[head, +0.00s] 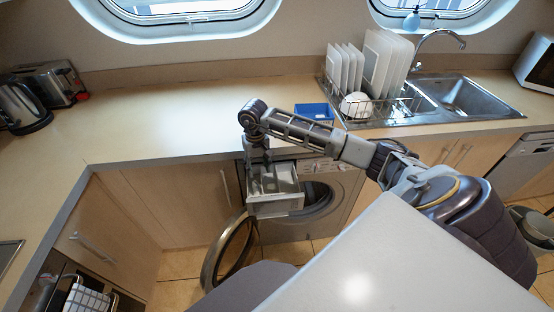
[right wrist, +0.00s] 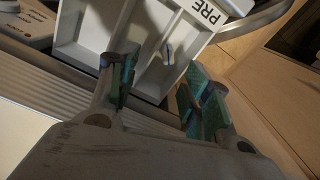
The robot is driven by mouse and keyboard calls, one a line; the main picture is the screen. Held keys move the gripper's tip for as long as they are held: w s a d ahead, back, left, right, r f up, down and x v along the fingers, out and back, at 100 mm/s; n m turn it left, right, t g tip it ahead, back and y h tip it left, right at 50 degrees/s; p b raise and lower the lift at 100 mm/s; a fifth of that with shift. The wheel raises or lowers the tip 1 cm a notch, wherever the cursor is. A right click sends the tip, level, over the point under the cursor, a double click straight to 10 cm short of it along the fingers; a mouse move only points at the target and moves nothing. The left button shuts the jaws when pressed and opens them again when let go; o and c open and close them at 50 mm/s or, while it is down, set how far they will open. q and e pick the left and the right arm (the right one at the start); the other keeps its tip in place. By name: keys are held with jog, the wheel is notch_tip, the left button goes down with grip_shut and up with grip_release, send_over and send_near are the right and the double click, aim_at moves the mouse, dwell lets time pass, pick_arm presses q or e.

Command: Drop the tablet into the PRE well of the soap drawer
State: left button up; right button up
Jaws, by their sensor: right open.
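The soap drawer (head: 276,204) is pulled out from the front of the washing machine (head: 335,190). In the right wrist view the pale drawer (right wrist: 92,32) shows divided wells and a white tab marked PRE (right wrist: 208,14). A small tablet (right wrist: 169,52), pale with a bluish side, shows inside the well beside the PRE tab, apart from both fingers; whether it rests on the floor cannot be told. My right gripper (right wrist: 160,75) is open and empty over the drawer. In the head view the right gripper (head: 260,158) points down at the drawer's back part. My left gripper is not in view.
The washer's round door (head: 229,250) hangs open below the drawer. A blue box (head: 314,112) stands on the counter (head: 160,120) above. A dish rack (head: 375,105) with plates and a sink (head: 465,95) are to the right. The counter's left part is mostly clear.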

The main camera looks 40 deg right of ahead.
notch_tip(320, 180, up, 10)
dwell(0.5)
jog(key=shift+f, duration=0.1)
dwell(0.7)
